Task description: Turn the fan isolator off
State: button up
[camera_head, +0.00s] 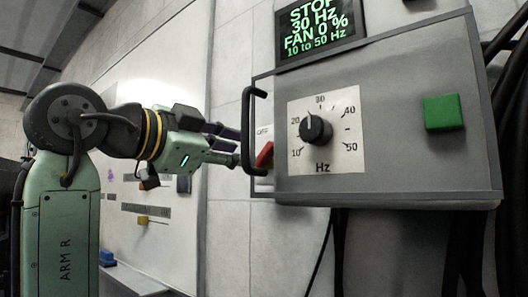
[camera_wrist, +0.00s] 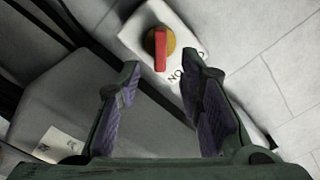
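The fan isolator is a red handle (camera_wrist: 161,48) on a yellow disc, on a white plate (camera_wrist: 187,29) in the wrist view. The handle lies along the picture's vertical. Some dark lettering shows on the plate, partly hidden by a finger. In the head view the red handle (camera_head: 264,155) shows at the left side of the grey control box, partly behind a black grab handle. My gripper (camera_head: 232,146) is to the left of it, pointing at it. In the wrist view my gripper (camera_wrist: 163,88) is open and empty, its fingers short of the red handle and not touching it.
The grey control box (camera_head: 400,160) carries a dial (camera_head: 316,129), a green button (camera_head: 443,113) and a display (camera_head: 318,28) reading STOP, 30 Hz, FAN 0 %. The black grab handle (camera_head: 249,130) stands close to my fingertips. A whiteboard (camera_head: 180,70) is behind my arm.

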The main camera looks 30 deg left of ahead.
jog(key=w+d+p, duration=0.1)
jog(key=w, duration=0.6)
jog(key=shift+c, duration=0.5)
grip_shut()
